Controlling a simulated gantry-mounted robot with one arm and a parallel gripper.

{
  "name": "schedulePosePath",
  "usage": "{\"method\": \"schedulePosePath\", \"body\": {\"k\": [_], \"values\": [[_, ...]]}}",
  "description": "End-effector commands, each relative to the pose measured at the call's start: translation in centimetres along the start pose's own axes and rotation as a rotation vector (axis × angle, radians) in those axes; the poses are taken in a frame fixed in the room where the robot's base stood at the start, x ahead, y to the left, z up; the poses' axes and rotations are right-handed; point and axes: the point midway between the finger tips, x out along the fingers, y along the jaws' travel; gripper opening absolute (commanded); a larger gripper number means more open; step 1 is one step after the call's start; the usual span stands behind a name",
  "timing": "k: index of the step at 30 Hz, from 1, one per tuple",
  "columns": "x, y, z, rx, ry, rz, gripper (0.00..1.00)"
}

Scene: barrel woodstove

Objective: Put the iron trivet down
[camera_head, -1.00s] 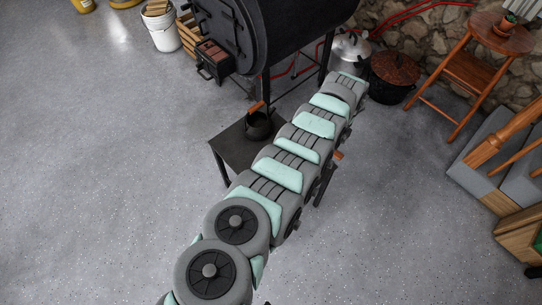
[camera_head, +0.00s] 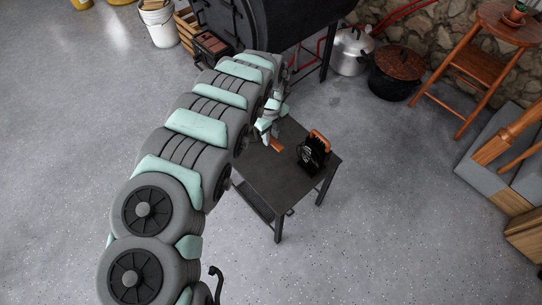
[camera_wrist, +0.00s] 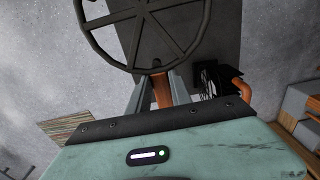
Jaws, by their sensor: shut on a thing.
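The iron trivet (camera_wrist: 146,65) is a dark round ring with spokes and an orange-brown handle. My gripper (camera_wrist: 160,88) is shut on that handle in the wrist view. The ring reaches out ahead of the fingers, over the black table (camera_wrist: 220,30), and passes its left edge in that view. I cannot tell whether it touches the tabletop. In the head view my gripper (camera_head: 271,132) is over the far left part of the table (camera_head: 280,184); the trivet is mostly hidden by my arm, with an orange-brown bit showing.
A black object with an orange handle (camera_head: 313,152) stands on the right of the table, close to the trivet. The barrel stove (camera_head: 285,20) is behind. Bare tabletop shows at the front. A silver pot (camera_head: 350,52) and a dark lidded pot (camera_head: 396,70) stand behind right.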

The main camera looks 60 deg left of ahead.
Motion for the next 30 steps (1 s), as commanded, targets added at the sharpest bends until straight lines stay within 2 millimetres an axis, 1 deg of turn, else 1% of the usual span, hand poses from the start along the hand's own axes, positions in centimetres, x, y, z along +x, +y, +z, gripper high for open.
{"method": "schedulePosePath", "body": {"k": [1,6,15,18,21,26,28,30], "values": [[1.6,0.1,-0.2,0.000,0.004,0.001,0.00],[6.0,0.0,-0.3,0.001,0.004,-0.001,0.00],[12.6,0.0,-0.3,0.000,0.004,0.001,0.00],[14.0,0.0,-0.1,-0.002,0.000,-0.001,0.00],[15.0,-0.1,-0.2,0.000,0.001,-0.001,0.00],[15.4,-0.1,-0.1,0.000,-0.001,-0.002,0.00],[16.0,0.0,-0.1,0.000,-0.001,-0.001,0.00],[17.2,0.0,-0.1,0.000,0.000,0.000,0.00]]}}
